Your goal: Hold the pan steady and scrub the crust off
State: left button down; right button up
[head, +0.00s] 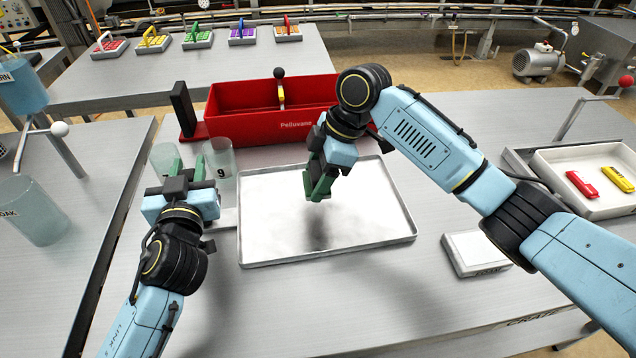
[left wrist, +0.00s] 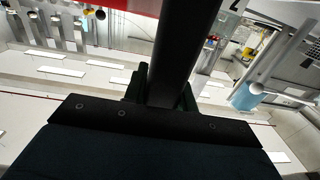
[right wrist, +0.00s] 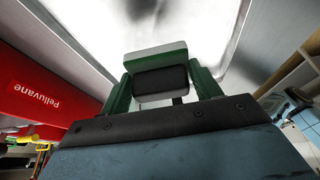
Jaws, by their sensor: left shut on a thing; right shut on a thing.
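The pan (head: 372,212) is a shallow, pale rectangular tray lying on the grey table in the head view. Its floor is mostly whitish, with a faint grey smudge near the middle that may be crust or shadow. My left gripper (head: 178,186) is at the pan's left side, shut on a dark bar (left wrist: 178,55), apparently the pan's handle. My right gripper (head: 320,180) is over the pan's middle, shut on a scrubber (right wrist: 155,58) with a pale and green body and a black grip. Whether the scrubber touches the pan is unclear.
A white block (head: 474,252) lies right of the pan. A white tray (head: 570,170) with red and yellow pieces is further right.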

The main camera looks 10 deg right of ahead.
pick_arm(q)
jog(key=shift+f, duration=0.4)
pick_arm(e)
jog(key=shift+r, duration=1.4)
pick_arm(q)
jog(key=c, duration=1.3)
grip_release()
jog(key=shift+c, duration=0.2)
jog(key=shift+o, duration=1.3)
jog(key=shift+r, duration=0.1)
pick_arm(e)
jog(key=shift+w+f, duration=0.1)
pick_arm(q)
jog(key=shift+r, duration=0.1)
jog(key=s, duration=1.2)
jog(key=shift+d+r, duration=0.1)
jog(key=shift+d, duration=0.15)
